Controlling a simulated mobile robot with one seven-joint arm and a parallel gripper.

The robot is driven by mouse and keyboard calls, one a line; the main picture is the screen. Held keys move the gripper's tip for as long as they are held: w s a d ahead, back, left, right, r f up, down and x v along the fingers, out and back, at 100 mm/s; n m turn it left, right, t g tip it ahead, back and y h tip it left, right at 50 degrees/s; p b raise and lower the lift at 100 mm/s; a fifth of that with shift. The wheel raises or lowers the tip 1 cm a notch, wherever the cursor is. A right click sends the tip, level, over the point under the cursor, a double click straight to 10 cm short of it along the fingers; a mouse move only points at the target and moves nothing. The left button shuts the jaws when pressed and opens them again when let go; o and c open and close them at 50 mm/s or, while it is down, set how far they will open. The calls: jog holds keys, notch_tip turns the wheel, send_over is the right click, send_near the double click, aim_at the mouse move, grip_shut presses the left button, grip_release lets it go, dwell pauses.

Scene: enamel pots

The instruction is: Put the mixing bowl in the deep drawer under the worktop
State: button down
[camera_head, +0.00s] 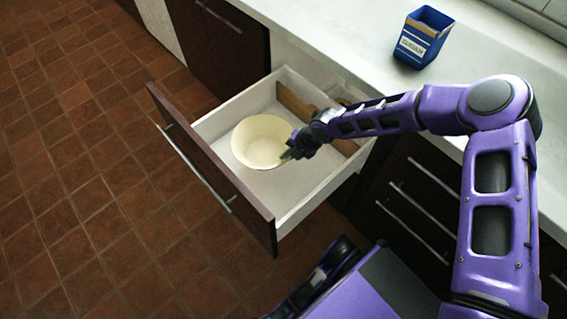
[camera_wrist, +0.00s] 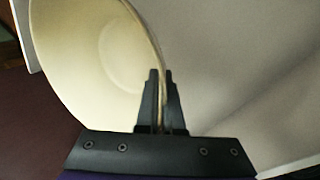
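The cream mixing bowl (camera_head: 258,143) is upright inside the open deep drawer (camera_head: 305,207), over the front part of its pale floor. It also fills the left of the wrist view (camera_wrist: 95,60). My gripper (camera_head: 289,154) reaches into the drawer at the bowl's right side. In the wrist view my gripper (camera_wrist: 161,75) has its two dark fingers close together, on either side of the bowl's rim, shut on it. I cannot tell for sure whether the bowl's base touches the drawer floor.
A wooden divider (camera_head: 293,104) crosses the drawer behind the bowl. A blue sugar box (camera_head: 422,38) stands on the white worktop (camera_head: 350,45). Shut dark drawers (camera_head: 410,200) lie to the right. The tiled floor (camera_head: 90,190) at left is clear.

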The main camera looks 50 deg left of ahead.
notch_tip(320, 180, down, 8)
jog(key=shift+a+r+b, duration=0.1)
jog(key=shift+r+b, duration=0.05)
jog(key=shift+b, duration=0.3)
jog(key=c, duration=1.5)
grip_release()
jog(key=o, duration=0.4)
jog(key=shift+o, duration=0.2)
jog(key=p+v, duration=0.2)
jog(key=v, duration=1)
